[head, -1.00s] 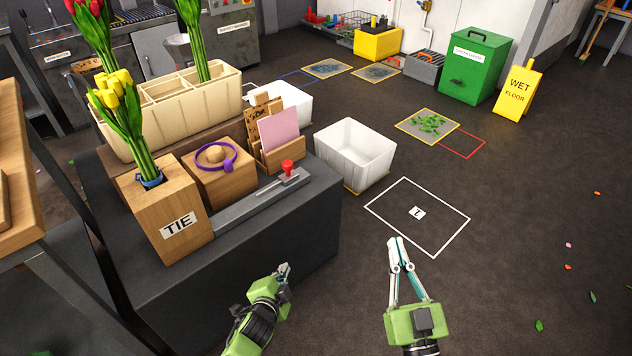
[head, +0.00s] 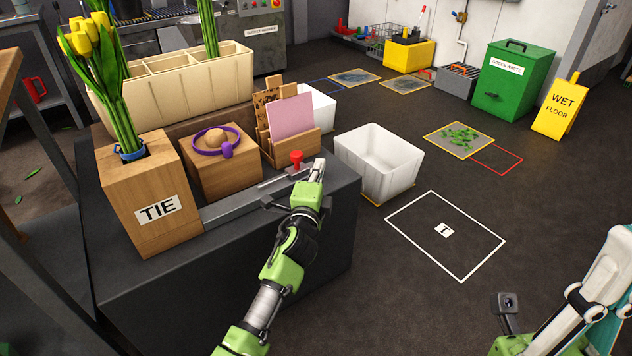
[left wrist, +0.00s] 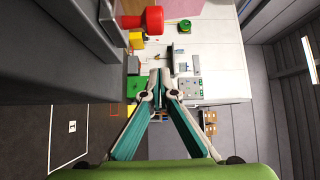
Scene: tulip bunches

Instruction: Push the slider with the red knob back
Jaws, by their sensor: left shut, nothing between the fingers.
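The red knob (head: 296,159) stands up from the slider at the right end of its grey metal track (head: 235,202), along the dark bench's front edge. It also shows large at the top of the left wrist view (left wrist: 143,18). My left gripper (head: 319,168) is shut and empty, just right of the knob and slightly lower in the picture. In the left wrist view its fingertips (left wrist: 158,78) meet below the knob, with a visible gap between. My right gripper (head: 585,300) is partly in view at the lower right; its tips are cut off by the frame edge.
A white bin (head: 378,165) stands on the floor to the right.

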